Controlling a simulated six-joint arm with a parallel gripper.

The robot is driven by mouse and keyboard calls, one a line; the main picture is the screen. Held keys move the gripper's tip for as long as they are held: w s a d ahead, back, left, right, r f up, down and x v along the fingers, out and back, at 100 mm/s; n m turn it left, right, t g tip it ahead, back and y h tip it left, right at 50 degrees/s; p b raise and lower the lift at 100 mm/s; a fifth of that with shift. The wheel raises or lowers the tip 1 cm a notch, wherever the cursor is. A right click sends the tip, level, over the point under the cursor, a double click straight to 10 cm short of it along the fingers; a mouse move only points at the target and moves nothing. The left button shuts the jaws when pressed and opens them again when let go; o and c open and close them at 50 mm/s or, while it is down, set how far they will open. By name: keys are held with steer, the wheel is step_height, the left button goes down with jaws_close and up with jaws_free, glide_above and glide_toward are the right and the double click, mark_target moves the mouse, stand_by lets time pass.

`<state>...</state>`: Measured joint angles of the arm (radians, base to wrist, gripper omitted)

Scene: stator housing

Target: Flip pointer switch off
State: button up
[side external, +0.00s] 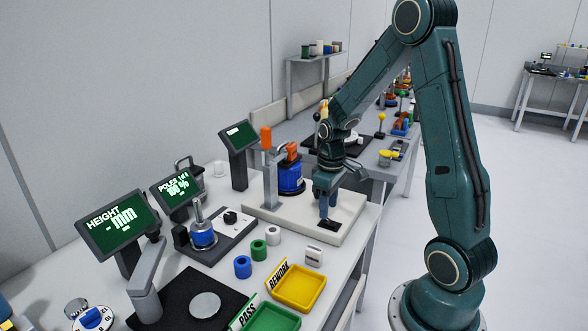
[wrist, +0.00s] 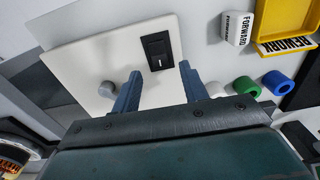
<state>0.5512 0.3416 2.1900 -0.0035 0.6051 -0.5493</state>
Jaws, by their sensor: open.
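A black switch (side external: 330,225) with a white line mark is set in the front right of a cream base plate (side external: 277,217). In the wrist view the switch (wrist: 157,50) lies between and just beyond the fingertips, with its white mark in its lower half. My gripper (side external: 327,214) points down over the switch. In the wrist view my gripper (wrist: 160,68) is open, with a blue finger on either side of the switch and nothing held. I cannot tell whether a fingertip touches the switch or plate.
A blue motor part (side external: 290,178) under an orange-topped post stands on the plate's back. The white FORWARD block (side external: 314,256), green ring (side external: 258,249), blue ring (side external: 243,266) and yellow REWORK tray (side external: 299,289) are in front.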

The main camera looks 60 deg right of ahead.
mark_target(328, 220)
step_height(328, 220, up, 11)
stand_by(0.4)
stand_by(0.6)
steer(key=s+a+r+t, duration=0.2)
steer(key=s+a+r, duration=0.2)
steer(key=a, duration=0.5)
steer(key=s+a+r+t, duration=0.3)
steer(key=s+a, duration=0.5)
steer(key=a, duration=0.1)
steer(key=shift+s+a+r+t, duration=0.15)
steer(key=shift+a+r+t, duration=0.15)
steer(key=shift+r, duration=0.1)
